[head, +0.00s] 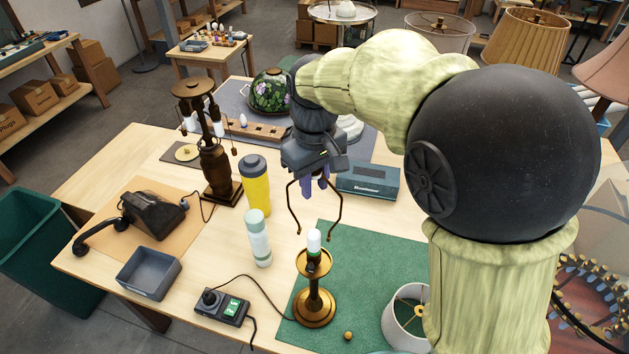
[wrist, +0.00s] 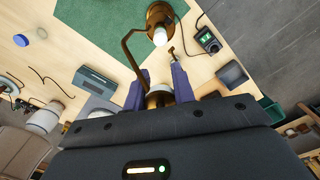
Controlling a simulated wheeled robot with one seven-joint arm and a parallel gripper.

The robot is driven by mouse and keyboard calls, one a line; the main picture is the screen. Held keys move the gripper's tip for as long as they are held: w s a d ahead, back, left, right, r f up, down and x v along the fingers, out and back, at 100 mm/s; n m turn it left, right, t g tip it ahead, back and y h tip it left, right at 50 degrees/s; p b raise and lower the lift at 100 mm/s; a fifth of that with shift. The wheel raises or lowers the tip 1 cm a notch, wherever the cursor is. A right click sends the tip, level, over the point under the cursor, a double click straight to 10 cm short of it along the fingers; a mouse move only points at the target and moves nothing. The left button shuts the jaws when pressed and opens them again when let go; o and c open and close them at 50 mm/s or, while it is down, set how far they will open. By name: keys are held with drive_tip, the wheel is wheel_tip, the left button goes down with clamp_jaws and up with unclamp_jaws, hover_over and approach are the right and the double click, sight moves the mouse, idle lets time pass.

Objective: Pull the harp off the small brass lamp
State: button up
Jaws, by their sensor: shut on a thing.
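The small brass lamp (head: 315,302) stands upright on the green mat, with a white bulb (head: 314,241) in its socket. It also shows in the wrist view (wrist: 158,14). The harp (head: 292,208) is a thin dark-brass wire loop whose two sides hang below my gripper. Its lower ends flank the bulb and appear above and apart from the lamp's socket. My gripper (head: 314,184), with purple fingers, is shut on the harp's top above the lamp. In the wrist view the harp (wrist: 129,60) reaches from between the fingers (wrist: 158,90) toward the bulb.
A small brass ball (head: 348,335) and a white shade (head: 405,315) are near the lamp on the green mat (head: 375,260). A pale bottle (head: 259,238), a yellow bottle (head: 256,187) and a black switch box (head: 221,307) stand left. A teal box (head: 369,181) lies behind.

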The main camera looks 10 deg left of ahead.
drive_tip(key=shift+r, duration=2.65)
drive_tip(key=shift+w+f, duration=0.1)
